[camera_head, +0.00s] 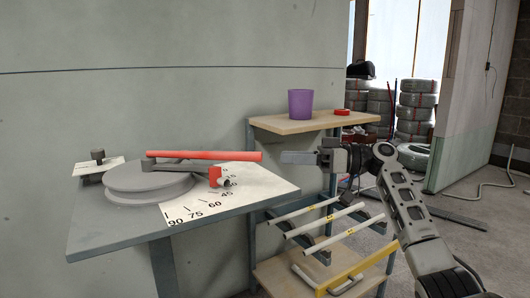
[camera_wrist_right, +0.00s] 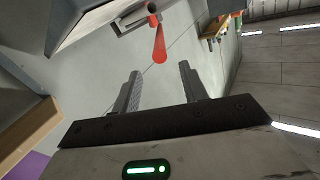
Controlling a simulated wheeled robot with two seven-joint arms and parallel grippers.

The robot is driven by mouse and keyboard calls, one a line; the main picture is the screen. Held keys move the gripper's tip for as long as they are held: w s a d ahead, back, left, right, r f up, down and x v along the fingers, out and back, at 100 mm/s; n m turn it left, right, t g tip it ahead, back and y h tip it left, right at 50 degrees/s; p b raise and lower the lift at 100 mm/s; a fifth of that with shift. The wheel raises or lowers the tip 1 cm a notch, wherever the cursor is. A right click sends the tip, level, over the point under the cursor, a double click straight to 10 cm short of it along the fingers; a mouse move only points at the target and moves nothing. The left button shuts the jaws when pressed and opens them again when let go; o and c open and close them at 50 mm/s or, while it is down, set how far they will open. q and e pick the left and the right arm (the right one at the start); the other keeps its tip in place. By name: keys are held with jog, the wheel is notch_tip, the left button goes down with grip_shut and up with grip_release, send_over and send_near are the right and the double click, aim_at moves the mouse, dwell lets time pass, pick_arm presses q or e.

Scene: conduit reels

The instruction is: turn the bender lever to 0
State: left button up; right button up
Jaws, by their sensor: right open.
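The bender (camera_head: 150,185) has a round grey disc on a grey table, with a long red lever (camera_head: 205,155) reaching right above it. A white angle card (camera_head: 205,205) beneath shows 90, 75, 60 and 45 toward the front; its far end is partly hidden by the lever and a red block (camera_head: 215,176). My right gripper (camera_head: 300,157) is to the right of the lever's free end, with a small gap. In the right wrist view the red lever (camera_wrist_right: 160,45) lies ahead of the open, empty fingers (camera_wrist_right: 160,72). My left gripper is not in view.
A shelf (camera_head: 300,124) with a purple cup (camera_head: 300,104) and red tape roll (camera_head: 342,112) stands behind my right gripper. Below it is a rack with pale conduits (camera_head: 315,220). A wall closes the space behind the bender.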

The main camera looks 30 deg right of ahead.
jog(key=v, duration=0.5)
jog(key=shift+a, duration=0.1)
